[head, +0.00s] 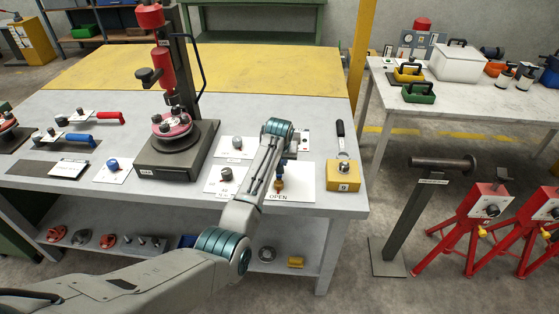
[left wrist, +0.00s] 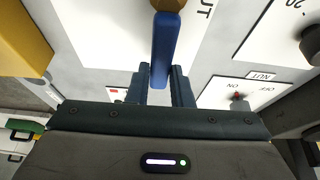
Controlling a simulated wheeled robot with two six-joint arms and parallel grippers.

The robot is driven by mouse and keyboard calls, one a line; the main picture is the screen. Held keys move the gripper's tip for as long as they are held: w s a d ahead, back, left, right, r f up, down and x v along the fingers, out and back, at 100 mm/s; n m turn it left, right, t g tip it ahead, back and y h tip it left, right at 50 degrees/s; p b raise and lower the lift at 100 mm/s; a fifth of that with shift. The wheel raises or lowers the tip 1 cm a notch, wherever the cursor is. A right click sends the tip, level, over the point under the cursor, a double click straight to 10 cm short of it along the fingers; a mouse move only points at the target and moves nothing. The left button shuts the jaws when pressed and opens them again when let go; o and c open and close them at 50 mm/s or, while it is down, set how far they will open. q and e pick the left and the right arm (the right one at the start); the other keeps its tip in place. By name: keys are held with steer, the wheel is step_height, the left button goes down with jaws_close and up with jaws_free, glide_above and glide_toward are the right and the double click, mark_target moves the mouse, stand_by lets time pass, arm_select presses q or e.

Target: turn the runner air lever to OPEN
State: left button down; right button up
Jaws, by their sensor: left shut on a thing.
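The runner air lever has a blue handle (left wrist: 162,45) and a brass hub (left wrist: 168,4) in the left wrist view. In the head view its brass hub (head: 279,185) shows on a white plate (head: 304,184), with the word OPEN printed on the near side. The handle runs from the hub toward the back of the table, away from OPEN. My left gripper (left wrist: 160,76) is shut on the blue handle, one dark finger on each side. In the head view my left wrist hides most of the handle. My right gripper is not in view.
A yellow block (head: 343,176) sits right of the plate, with a black-handled tool (head: 340,130) behind it. Knob plates, including a dark knob (head: 226,174), stand to the left. Part of a label reading "UT" shows near the hub.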

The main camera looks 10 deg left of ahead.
arm_select(q)
steer(key=c, duration=1.3)
jaws_free()
steer(key=shift+s+r, duration=0.15)
steer(key=shift+r, duration=0.35)
steer(key=b+v, duration=0.2)
steer(key=v, duration=0.7)
steer(key=shift+s+r+b, duration=0.1)
steer(key=shift+r+b, duration=0.2)
steer(key=shift+r, duration=0.05)
